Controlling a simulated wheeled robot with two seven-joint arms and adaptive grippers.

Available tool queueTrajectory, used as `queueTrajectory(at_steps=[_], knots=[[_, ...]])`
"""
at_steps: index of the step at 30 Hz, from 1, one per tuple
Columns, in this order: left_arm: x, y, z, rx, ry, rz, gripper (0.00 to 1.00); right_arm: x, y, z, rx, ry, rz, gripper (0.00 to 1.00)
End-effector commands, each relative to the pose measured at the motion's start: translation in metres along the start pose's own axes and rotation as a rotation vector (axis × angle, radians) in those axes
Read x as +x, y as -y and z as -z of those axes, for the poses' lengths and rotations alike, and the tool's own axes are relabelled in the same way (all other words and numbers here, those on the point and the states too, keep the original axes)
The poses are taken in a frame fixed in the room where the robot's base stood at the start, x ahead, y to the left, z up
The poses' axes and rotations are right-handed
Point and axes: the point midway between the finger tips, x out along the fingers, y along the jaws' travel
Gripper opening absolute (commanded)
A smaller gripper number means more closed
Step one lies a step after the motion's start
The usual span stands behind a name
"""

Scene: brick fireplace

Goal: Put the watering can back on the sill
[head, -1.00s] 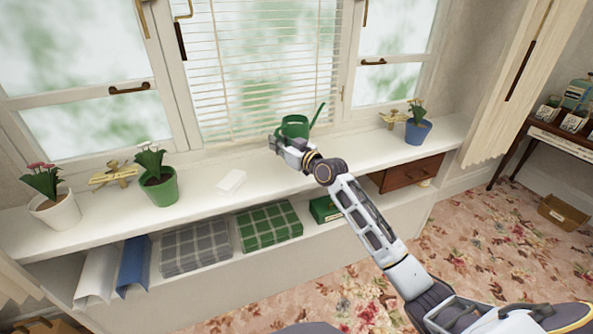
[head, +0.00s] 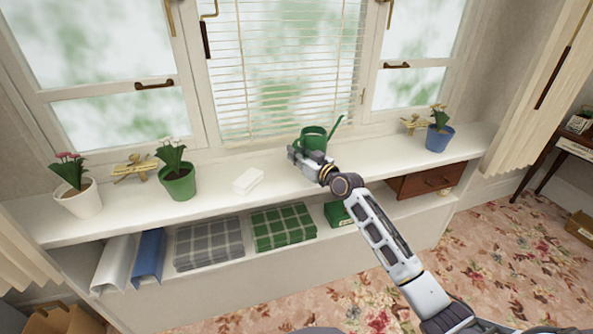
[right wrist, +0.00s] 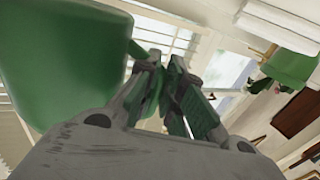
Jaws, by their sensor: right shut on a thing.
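The green watering can (head: 314,139), with its spout pointing up to the right, is at the white sill (head: 230,210) in front of the blinds. My right gripper (head: 301,154) is shut on the can's near side. In the right wrist view the can's body (right wrist: 60,60) fills the left, and a green part of it, likely the handle, shows between the fingers of my right gripper (right wrist: 165,92). I cannot tell whether the can's base touches the sill. My left gripper is not in view.
Folded plaid cloths (head: 284,228) lie on the shelf below. Bare sill surrounds the can.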

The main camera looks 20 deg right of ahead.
Motion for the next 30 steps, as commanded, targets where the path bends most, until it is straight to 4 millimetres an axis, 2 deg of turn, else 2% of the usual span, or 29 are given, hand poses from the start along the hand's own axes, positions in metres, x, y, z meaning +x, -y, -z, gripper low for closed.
queueTrajectory(at_steps=[7,20,25,30], knots=[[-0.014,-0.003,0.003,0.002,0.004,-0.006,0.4,0.0,0.0,-0.014,-0.002,-0.005,-0.001,0.0],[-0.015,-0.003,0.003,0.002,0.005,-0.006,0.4,0.0,0.0,-0.016,-0.002,-0.005,-0.001,0.0],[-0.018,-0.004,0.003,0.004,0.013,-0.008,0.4,0.0,0.0,-0.027,-0.003,-0.003,-0.001,0.0],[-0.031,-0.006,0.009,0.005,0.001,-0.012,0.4,0.0,0.0,-0.046,-0.002,-0.002,-0.001,0.0]])
